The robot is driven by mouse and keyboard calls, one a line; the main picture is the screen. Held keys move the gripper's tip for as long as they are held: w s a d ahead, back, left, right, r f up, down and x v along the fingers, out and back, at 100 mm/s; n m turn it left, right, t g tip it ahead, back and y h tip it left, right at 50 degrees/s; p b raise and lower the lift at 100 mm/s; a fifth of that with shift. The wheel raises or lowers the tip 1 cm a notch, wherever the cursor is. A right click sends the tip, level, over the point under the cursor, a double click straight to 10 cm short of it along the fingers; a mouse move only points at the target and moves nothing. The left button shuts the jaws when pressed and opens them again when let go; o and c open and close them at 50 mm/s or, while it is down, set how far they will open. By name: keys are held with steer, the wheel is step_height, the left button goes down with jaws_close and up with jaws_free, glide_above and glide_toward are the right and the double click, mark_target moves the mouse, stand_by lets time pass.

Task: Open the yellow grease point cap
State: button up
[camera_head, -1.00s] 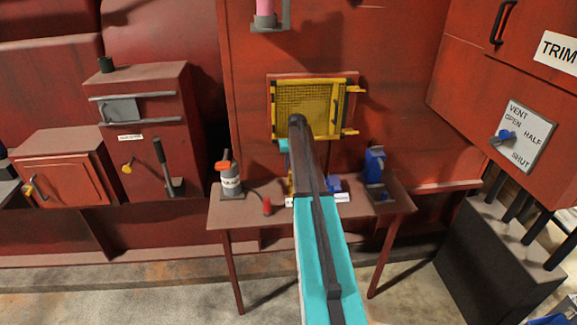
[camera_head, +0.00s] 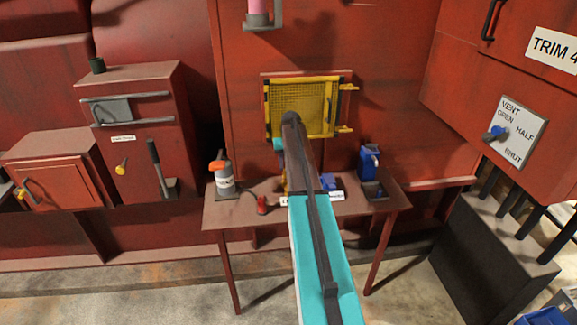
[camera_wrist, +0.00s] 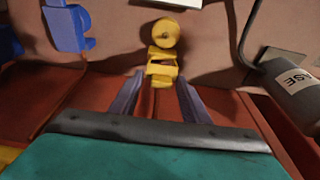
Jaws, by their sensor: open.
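The yellow grease point (camera_wrist: 162,66) stands near the top middle of the wrist view, with a round yellow cap part (camera_wrist: 166,32) at its far end. I cannot tell whether the cap is lifted or closed. My gripper (camera_wrist: 158,88) is open, its two grey fingers apart on either side of the yellow fitting's near end. Nothing is held, and I cannot see contact. In the head view my arm hides the gripper and most of the fitting; only a sliver of yellow shows beside the arm above the table.
A grey labelled canister (camera_wrist: 295,88) stands close on the right in the wrist view; a blue part (camera_wrist: 70,27) is at upper left. In the head view, the small table (camera_head: 240,212) also bears a red item (camera_head: 262,205) and a blue device (camera_head: 369,160). A yellow mesh door (camera_head: 302,107) is behind.

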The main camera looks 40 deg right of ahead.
steer(key=b+v, duration=0.4)
steer(key=v, duration=0.9)
steer(key=shift+r, duration=0.25)
steer(key=shift+s, duration=0.1)
